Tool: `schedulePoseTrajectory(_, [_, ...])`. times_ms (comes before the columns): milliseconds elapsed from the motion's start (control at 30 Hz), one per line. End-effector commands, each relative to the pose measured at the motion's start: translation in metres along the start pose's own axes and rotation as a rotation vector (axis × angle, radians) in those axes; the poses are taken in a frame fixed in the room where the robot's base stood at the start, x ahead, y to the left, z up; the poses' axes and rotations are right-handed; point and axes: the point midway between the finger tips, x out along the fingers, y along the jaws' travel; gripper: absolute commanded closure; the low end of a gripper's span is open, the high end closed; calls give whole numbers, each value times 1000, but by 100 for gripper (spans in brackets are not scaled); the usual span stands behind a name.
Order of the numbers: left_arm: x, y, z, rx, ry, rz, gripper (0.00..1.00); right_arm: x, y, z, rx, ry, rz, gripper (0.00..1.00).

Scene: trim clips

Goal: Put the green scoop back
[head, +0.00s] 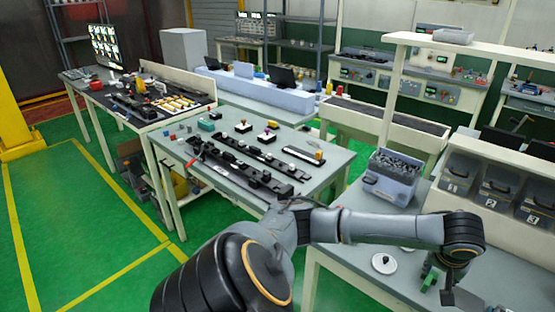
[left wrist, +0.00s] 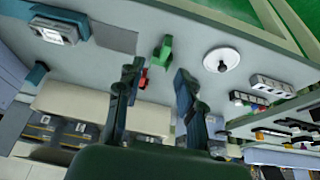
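The green scoop (head: 430,277) shows at the lower right of the head view, beside my left gripper and over the grey table. In the left wrist view the green scoop (left wrist: 163,48) lies just beyond the fingertips, roughly between them. My left gripper (head: 447,293) points down near the scoop, partly cut off by the dark wrist. In the left wrist view my left gripper (left wrist: 158,67) has its two fingers wide apart with nothing clasped. A small red thing (left wrist: 143,78) shows near the left finger. My right gripper is in neither view.
A white round lid with a knob (head: 384,263) lies left of the scoop on the near table. A grey bin of small parts (head: 392,178) stands behind it, and numbered bins (head: 497,187) stand at the right. A table with black trim strips (head: 240,165) is at centre.

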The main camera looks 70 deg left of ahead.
Motion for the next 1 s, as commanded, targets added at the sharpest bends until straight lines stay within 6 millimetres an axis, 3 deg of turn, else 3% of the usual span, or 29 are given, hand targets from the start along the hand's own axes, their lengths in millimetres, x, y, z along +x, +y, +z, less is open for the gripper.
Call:
schedulePoseTrajectory(100, [18, 43, 25, 100, 19, 143, 63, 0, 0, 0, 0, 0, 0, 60])
schedulePoseTrajectory(300, [34, 120, 66, 274, 154, 435, 63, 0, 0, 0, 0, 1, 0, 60])
schedulePoseTrajectory(367, [40, 133, 76, 305, 200, 491, 63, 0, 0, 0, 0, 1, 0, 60])
schedulePoseTrajectory(467, [68, 140, 94, 339, 259, 531, 63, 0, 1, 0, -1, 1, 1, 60])
schedulePoseTrajectory(667, [173, 97, 150, 382, 229, 429, 63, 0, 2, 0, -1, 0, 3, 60])
schedulePoseTrajectory(767, [226, 62, 198, 411, 169, 359, 63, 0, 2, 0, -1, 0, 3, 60])
schedulePoseTrajectory(867, [274, 18, 266, 456, 90, 289, 63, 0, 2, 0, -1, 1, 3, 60])
schedulePoseTrajectory(900, [290, -1, 298, 478, 54, 262, 63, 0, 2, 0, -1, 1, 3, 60])
schedulePoseTrajectory(967, [309, -30, 349, 515, -3, 228, 63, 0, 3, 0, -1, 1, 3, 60])
schedulePoseTrajectory(1000, [318, -48, 384, 539, -42, 209, 63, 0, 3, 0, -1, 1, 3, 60])
